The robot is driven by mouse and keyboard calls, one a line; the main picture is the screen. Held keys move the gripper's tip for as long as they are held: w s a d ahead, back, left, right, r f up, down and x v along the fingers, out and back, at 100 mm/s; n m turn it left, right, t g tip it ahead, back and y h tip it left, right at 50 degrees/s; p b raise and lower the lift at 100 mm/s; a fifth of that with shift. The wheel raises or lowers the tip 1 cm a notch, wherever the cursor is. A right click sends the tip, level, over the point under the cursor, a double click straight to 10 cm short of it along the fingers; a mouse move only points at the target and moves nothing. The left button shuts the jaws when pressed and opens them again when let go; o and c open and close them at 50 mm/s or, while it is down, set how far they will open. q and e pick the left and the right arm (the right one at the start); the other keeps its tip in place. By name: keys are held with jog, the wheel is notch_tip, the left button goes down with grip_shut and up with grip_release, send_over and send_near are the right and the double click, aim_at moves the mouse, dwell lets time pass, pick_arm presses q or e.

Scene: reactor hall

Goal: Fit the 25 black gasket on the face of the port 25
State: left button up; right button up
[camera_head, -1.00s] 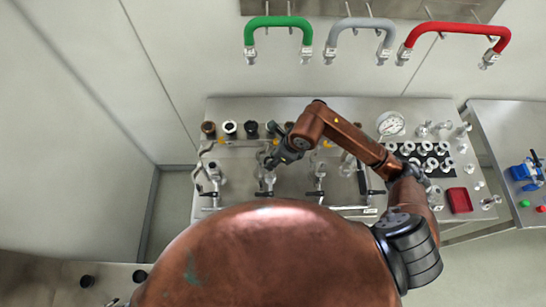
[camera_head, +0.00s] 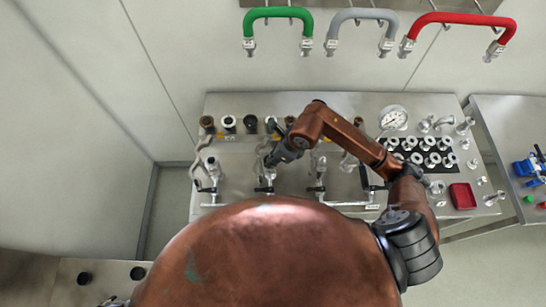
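My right gripper (camera_head: 277,156) is over the left-middle of the steel bench (camera_head: 235,185), close to the second upright valve fitting (camera_head: 265,175). Its fingers are small and dark, and I cannot tell whether they are apart or hold anything. I cannot pick out the 25 black gasket. A row of round dark pieces stands along the bench's back edge, among them a brown one (camera_head: 207,122), a black one with a pale centre (camera_head: 229,122) and a black one (camera_head: 251,121). No number is readable, so I cannot tell which fitting is port 25. My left gripper is not identifiable in view.
A black mat with several silver flanges (camera_head: 431,160), a pressure gauge (camera_head: 394,118) and a red tray (camera_head: 463,196) are on the right. Green (camera_head: 278,14), grey (camera_head: 361,16) and red (camera_head: 461,18) hoses hang on the wall behind. A side table (camera_head: 512,125) stands at right.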

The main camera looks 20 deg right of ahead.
jog(key=o, duration=0.9)
jog(key=v, duration=1.2)
